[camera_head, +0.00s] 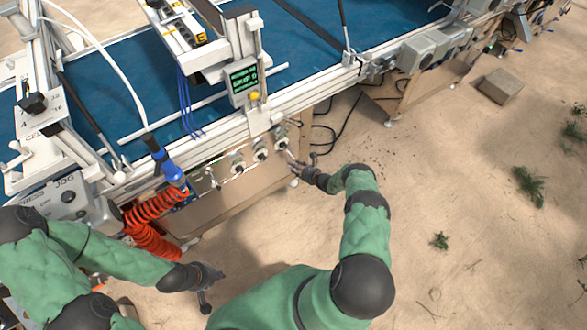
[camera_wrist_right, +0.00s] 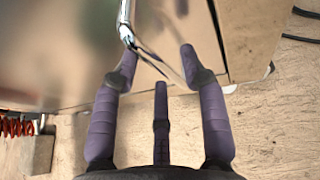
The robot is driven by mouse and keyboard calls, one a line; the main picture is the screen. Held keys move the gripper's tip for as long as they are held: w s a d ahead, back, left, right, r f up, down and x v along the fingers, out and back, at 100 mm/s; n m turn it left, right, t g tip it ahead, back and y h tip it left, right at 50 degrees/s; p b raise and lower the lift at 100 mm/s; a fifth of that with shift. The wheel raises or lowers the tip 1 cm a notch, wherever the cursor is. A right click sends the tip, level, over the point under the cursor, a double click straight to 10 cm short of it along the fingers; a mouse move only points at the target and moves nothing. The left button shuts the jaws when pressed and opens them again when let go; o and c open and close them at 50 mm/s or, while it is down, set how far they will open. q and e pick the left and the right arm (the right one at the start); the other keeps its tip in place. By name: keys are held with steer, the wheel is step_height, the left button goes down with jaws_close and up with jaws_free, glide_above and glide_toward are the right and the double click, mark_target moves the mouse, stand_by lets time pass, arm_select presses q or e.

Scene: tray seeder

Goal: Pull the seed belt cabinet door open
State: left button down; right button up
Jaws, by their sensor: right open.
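The seed belt cabinet (camera_head: 225,198) is a low box under the machine's front rail, with a metallic panel showing. In the right wrist view a shiny metal door panel (camera_wrist_right: 75,50) fills the upper part, with a vertical chrome bar handle (camera_wrist_right: 126,22). My right gripper (camera_wrist_right: 157,65) is open, its purple fingers pointing at the panel. The handle's lower end is just beyond the left fingertip; I cannot tell whether they touch. In the head view my right gripper (camera_head: 303,168) is at the cabinet's right end. My left gripper (camera_head: 207,286) hangs in front of the cabinet, fingers apart and empty.
Several round knobs (camera_head: 238,167) line the panel under the rail. A coiled red hose (camera_head: 150,225) hangs at the cabinet's left, below a blue-handled tool (camera_head: 170,170). Black cables (camera_head: 325,125) lie behind the right end. The sandy floor to the right is mostly open.

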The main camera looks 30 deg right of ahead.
steer(key=shift+x, duration=0.85)
steer(key=shift+r, duration=0.1)
steer(key=shift+c, duration=0.3)
jaws_close()
steer(key=shift+s, duration=0.1)
